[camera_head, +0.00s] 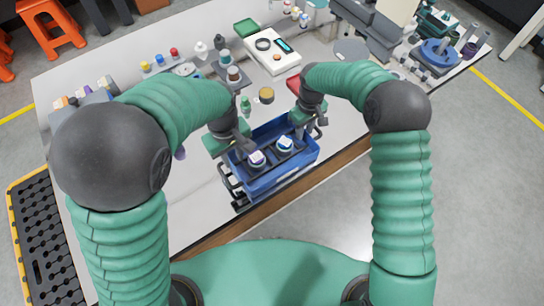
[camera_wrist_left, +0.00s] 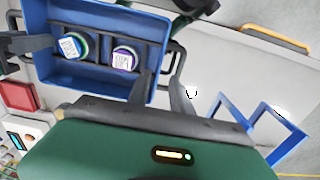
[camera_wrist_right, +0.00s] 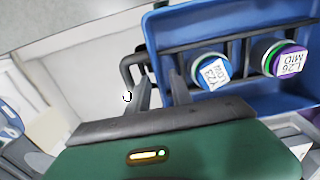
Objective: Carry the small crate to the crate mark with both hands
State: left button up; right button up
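The small crate (camera_head: 262,185) is a blue open box with black end handles at the table's front edge. Two vials stand in its dark rack, one with a purple-ringed cap (camera_head: 257,159) and one with a blue-ringed cap (camera_head: 285,144). My left gripper (camera_wrist_left: 166,75) is at the crate's left end, its fingers apart around the handle area. My right gripper (camera_wrist_right: 159,72) is at the opposite end, fingers apart beside the handle (camera_wrist_right: 126,70). Finger contact with the crate is unclear. I cannot make out the crate mark.
The white table (camera_head: 205,190) has a white tray with a dark device (camera_head: 272,50) at the back, bottles to its left and lab equipment (camera_head: 440,50) at the far right. A yellow-edged black mat (camera_head: 45,240) lies on the floor at left.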

jog(key=shift+r, duration=0.1)
pick_arm(q)
notch_tip(320, 180, up, 3)
jog(key=shift+r, duration=0.2)
jog(key=o, duration=1.6)
pick_arm(e)
notch_tip(320, 180, up, 12)
pick_arm(q)
jog(key=shift+r+p, duration=4.55)
jog(key=shift+p, duration=0.05)
pick_arm(e)
notch_tip(320, 180, up, 9)
pick_arm(q)
notch_tip(320, 180, up, 5)
jog(key=p, duration=0.5)
pick_arm(e)
notch_tip(320, 180, up, 5)
jog(key=shift+r, duration=0.1)
